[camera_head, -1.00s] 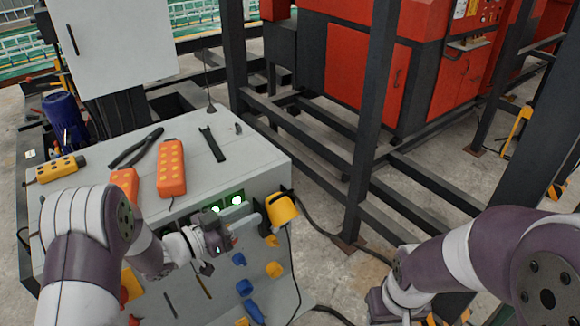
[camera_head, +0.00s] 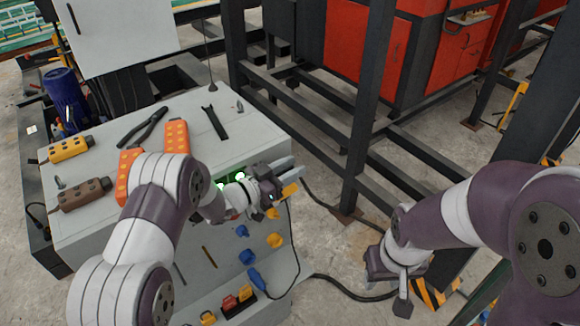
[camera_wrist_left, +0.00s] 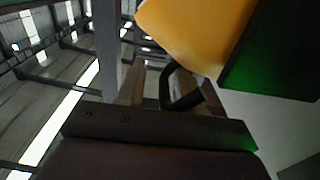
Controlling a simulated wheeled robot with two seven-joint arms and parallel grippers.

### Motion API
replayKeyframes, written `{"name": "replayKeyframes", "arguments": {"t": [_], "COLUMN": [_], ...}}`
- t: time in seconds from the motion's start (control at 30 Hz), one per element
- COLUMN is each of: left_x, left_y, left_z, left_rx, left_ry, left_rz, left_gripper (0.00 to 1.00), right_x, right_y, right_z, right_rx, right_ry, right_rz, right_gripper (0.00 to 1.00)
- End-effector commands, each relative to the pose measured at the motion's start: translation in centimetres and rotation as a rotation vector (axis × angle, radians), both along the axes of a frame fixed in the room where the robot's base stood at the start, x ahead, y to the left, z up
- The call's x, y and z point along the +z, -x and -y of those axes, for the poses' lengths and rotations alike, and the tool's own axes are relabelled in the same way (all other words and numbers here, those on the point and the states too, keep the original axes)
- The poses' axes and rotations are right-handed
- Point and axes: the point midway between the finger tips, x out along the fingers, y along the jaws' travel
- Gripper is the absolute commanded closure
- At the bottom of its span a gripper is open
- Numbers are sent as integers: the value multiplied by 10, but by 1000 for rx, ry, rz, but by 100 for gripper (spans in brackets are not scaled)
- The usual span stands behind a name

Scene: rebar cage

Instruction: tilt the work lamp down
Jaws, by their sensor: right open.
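The work lamp has a yellow head (camera_head: 290,190) at the right end of the grey cabinet. In the head view my left gripper (camera_head: 288,168) is in front of and above it and hides much of it. My right gripper (camera_head: 402,285) is open and empty, low at the right, away from the cabinet.
The grey cabinet top (camera_head: 190,95) holds orange pendants (camera_head: 176,137), a black-handled tool (camera_head: 142,128) and a dark wrench (camera_head: 214,122). A black cable (camera_head: 345,293) lies on the floor. Dark steel frame posts (camera_head: 362,110) stand close to the right.

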Motion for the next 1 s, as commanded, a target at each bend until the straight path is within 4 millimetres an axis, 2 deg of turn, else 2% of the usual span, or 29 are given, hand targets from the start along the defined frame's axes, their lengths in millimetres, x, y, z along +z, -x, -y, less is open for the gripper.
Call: {"name": "replayKeyframes", "arguments": {"t": [0.03, 0.1, 0.13, 0.4, 0.57, 0.77, 1.0], "left_x": [0, 0, 0, -2, -5, -13, -24], "left_y": [0, 0, 0, 1, 2, 7, 15], "left_z": [0, 0, 0, 0, 1, 4, 10], "left_rx": [0, 0, 0, 0, 0, 1, 1], "left_ry": [0, 0, -1, -3, -18, -78, -200], "left_rz": [0, 0, -1, -1, 20, 102, 272], "left_gripper": [74, 97, 100, 100, 100, 100, 100], "right_x": [0, 0, 0, -1, -9, -32, -77], "right_y": [0, 0, 0, 0, 0, 0, -1], "right_z": [0, 0, 0, 0, 0, 0, 0], "right_rx": [0, 0, 0, 0, 0, 0, 0], "right_ry": [0, 0, 0, 0, 0, 0, 0], "right_rz": [0, 0, 0, 0, 0, 0, 0], "right_gripper": [57, 57, 57, 57, 57, 57, 57]}}
